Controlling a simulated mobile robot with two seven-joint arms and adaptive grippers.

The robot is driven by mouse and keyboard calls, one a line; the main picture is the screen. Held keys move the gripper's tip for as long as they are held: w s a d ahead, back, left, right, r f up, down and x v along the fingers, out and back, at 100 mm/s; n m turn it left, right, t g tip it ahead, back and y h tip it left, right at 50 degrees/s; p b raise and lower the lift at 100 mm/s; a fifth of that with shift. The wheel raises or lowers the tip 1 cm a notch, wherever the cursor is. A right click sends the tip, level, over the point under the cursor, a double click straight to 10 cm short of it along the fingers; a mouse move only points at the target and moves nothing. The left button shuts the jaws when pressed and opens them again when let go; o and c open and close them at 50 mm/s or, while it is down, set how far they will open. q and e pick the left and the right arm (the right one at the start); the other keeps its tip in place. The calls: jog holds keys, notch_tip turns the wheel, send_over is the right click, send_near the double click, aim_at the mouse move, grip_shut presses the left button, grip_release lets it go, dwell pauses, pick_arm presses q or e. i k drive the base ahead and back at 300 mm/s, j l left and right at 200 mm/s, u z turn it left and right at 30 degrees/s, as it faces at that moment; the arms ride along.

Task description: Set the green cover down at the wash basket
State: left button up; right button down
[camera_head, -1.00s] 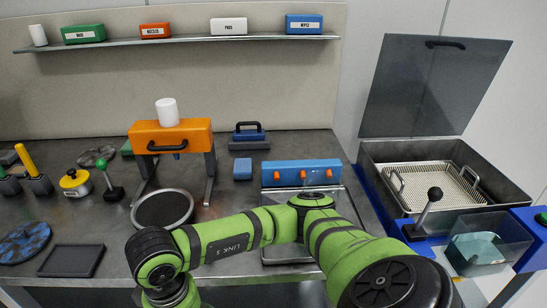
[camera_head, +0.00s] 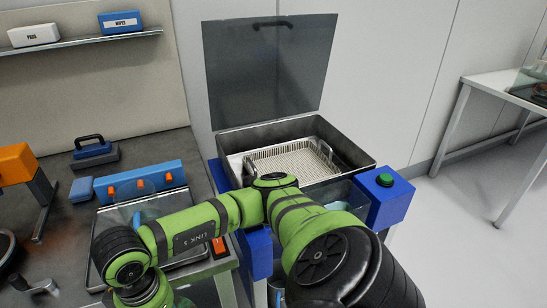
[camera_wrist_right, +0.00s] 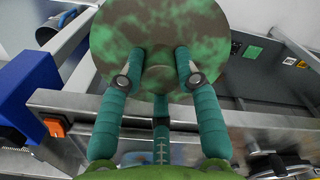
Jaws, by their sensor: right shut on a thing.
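The green cover (camera_wrist_right: 160,35) is a round disc with mottled green and brown patches, seen in the right wrist view. My right gripper (camera_wrist_right: 159,78) is shut on it, its fingers against the near part of the disc. In the head view my right arm crosses the lower middle, but its gripper and the cover cannot be made out. The wash basket (camera_head: 290,160), a pale perforated tray with wire handles, sits inside an open metal tank beyond my arm. The basket floor that shows looks empty. My left gripper is not in view.
The tank (camera_head: 345,145) has its grey lid (camera_head: 268,75) raised behind it. A blue box with a green button (camera_head: 390,195) stands at its front right corner. A blue block with orange knobs (camera_head: 140,182) lies on the bench to the left. Clear floor lies right.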

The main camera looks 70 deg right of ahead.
aim_at(303, 168)
jog(key=k+l+z, duration=0.1)
jog(key=k+l, duration=0.25)
jog(key=l, duration=0.25)
jog(key=k+l+z, duration=0.25)
jog(key=l, duration=0.4)
jog(key=k+l+z, duration=0.1)
jog(key=k+l, duration=0.2)
